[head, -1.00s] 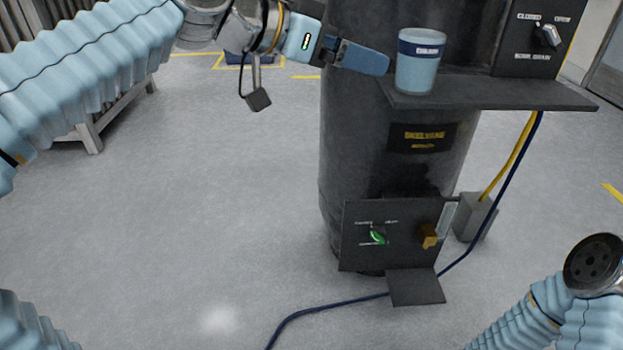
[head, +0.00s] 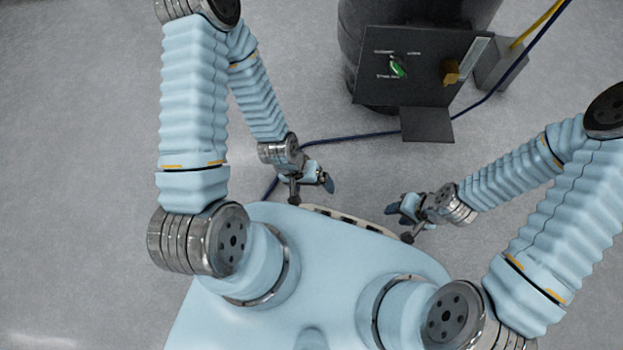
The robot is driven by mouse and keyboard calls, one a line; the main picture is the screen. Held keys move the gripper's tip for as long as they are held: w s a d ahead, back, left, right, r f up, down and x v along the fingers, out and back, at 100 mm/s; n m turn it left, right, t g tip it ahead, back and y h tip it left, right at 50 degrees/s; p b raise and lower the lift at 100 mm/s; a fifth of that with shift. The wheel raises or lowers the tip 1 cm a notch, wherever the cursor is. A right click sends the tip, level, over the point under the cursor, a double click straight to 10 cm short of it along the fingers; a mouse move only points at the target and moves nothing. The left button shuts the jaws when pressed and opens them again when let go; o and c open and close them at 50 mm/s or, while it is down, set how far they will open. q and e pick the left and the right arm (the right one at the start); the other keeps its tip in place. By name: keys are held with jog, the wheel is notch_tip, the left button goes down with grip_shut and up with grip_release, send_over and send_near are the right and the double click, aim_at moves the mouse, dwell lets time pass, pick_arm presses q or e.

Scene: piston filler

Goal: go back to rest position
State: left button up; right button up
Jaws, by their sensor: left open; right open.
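My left gripper (head: 329,182) is low in the middle of the head view, at the end of my folded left arm, just beyond the front of my own base. It is open, with nothing seen in it. My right gripper (head: 392,208) is a little to its right, at the end of my folded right arm, also open and with nothing seen in it. The two grippers face each other with a gap between them. Both are small and partly hidden by their own wrists.
The black filler machine (head: 375,65) stands ahead at the top, with a green switch (head: 397,68), a brass-coloured valve (head: 449,72) and a low plate (head: 427,125). A blue hose (head: 350,137) runs along the floor. The grey floor at left is clear.

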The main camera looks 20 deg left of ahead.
notch_tip(320, 180, up, 10)
jog(key=p, duration=1)
jog(key=shift+s+a, duration=0.15)
jog(key=shift+a, duration=0.1)
jog(key=shift+r, duration=0.1)
